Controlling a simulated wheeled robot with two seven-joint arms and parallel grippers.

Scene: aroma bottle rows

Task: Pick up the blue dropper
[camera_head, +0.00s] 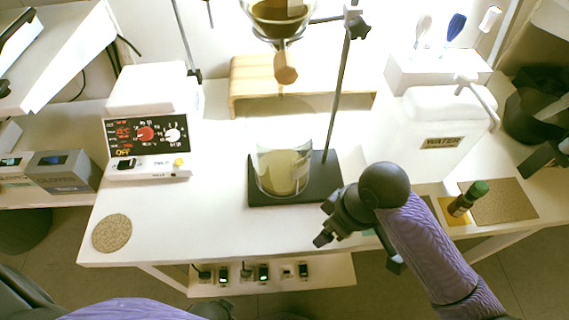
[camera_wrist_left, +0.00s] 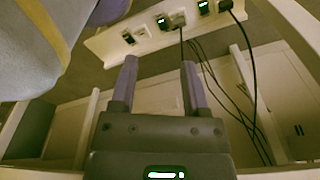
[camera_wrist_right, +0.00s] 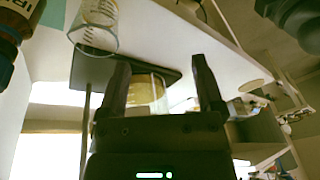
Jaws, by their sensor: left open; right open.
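The blue dropper (camera_head: 456,27) stands upright in a white holder (camera_head: 432,73) at the back right of the bench, with a pale dropper (camera_head: 423,28) to its left and a white one (camera_head: 489,19) to its right. My right gripper (camera_head: 326,222) is open and empty near the front edge, well in front of the holder. Its open fingers also show in the right wrist view (camera_wrist_right: 160,66). My left gripper (camera_wrist_left: 159,64) is open and empty in the left wrist view, low near the shelf under the bench. The dropper shows in neither wrist view.
A beaker of yellowish liquid (camera_head: 283,172) stands on a dark stand base (camera_head: 330,190), its rod rising beside it. A white WATER container (camera_head: 440,105) stands in front of the holder. A brown bottle with green cap (camera_head: 467,198) is at the right. The front-left bench is mostly clear.

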